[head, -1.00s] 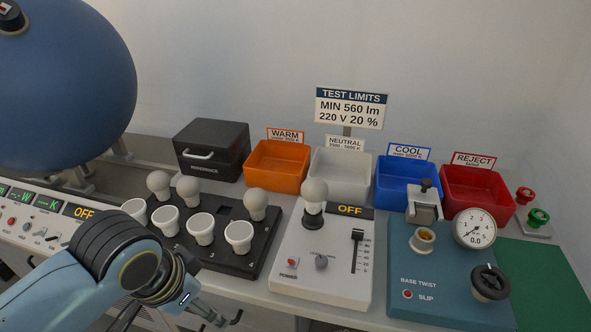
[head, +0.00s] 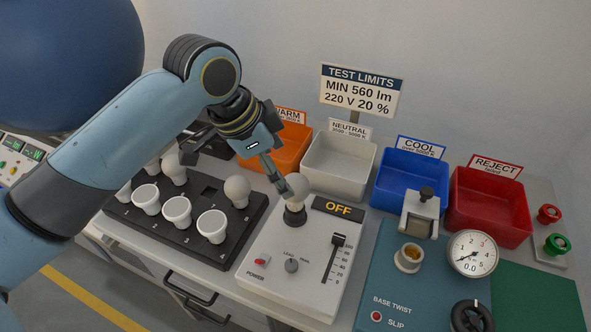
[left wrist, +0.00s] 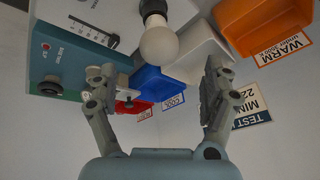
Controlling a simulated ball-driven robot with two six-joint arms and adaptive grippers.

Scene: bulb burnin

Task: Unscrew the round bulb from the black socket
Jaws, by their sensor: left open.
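The round white bulb (head: 298,187) stands upright in the black socket (head: 294,217) on the white tester box. My left gripper (head: 237,174) is open above the tester and the rack. In the head view one finger overlaps the left side of the bulb, and I cannot tell whether it touches. In the left wrist view the bulb (left wrist: 158,43) appears beyond and roughly between the spread fingertips of my left gripper (left wrist: 158,88), with nothing held. The socket (left wrist: 153,9) is partly cut off at the top there. My right gripper is not in view.
The tester (head: 262,285) reads OFF. Orange (head: 296,150), white (head: 338,168), blue (head: 408,185) and red (head: 490,205) bins stand behind. The blue twist station (head: 400,290) is right.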

